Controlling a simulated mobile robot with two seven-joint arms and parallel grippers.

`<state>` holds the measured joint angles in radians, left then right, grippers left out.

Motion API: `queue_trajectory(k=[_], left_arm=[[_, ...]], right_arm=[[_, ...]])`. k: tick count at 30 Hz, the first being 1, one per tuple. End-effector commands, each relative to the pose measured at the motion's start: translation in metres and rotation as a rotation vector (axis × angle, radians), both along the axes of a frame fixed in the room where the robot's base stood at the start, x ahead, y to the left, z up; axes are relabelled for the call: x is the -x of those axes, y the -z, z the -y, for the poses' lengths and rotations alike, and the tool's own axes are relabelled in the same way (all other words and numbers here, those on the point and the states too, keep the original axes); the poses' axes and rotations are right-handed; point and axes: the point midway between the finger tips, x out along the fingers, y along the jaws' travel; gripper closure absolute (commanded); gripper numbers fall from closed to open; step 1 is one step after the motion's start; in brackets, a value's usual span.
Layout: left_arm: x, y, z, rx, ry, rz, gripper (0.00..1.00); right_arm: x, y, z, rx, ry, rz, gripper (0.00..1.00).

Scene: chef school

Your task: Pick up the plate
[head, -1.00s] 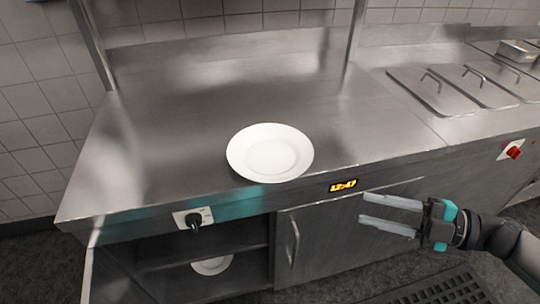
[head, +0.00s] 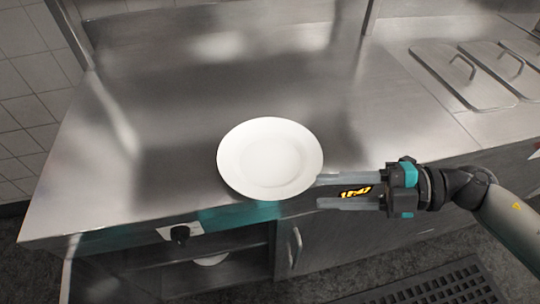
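A white round plate (head: 269,158) lies flat on the steel counter (head: 170,110), close to its front edge. My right gripper (head: 318,192) comes in from the right with its two fingers apart, pointing left. Its fingertips are at the plate's right front rim in the picture, and the upper finger meets the rim's outline. I cannot tell whether it touches the plate. Nothing shows held between the fingers. My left gripper is not in view.
A second white plate (head: 211,258) is in the open cabinet under the counter. A black knob (head: 180,234) is on the counter's front. Steel lids with handles (head: 478,75) lie at the right. The counter behind the plate is clear.

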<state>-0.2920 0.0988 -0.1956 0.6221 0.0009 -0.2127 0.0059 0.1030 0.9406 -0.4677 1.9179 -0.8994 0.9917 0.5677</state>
Motion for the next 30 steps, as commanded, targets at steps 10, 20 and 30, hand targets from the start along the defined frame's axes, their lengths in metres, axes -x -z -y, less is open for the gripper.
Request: queue_trajectory(k=[10, 20, 30], left_arm=[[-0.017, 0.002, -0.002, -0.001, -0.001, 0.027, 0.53], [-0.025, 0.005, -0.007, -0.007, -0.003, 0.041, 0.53], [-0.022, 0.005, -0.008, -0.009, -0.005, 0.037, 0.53]], right_arm=[[0.001, 0.007, -0.031, -0.002, -0.001, 0.0, 0.6], [0.004, 0.017, -0.07, -0.001, 0.0, 0.0, 0.6], [0.004, 0.018, -0.071, 0.0, 0.001, -0.001, 0.71]])
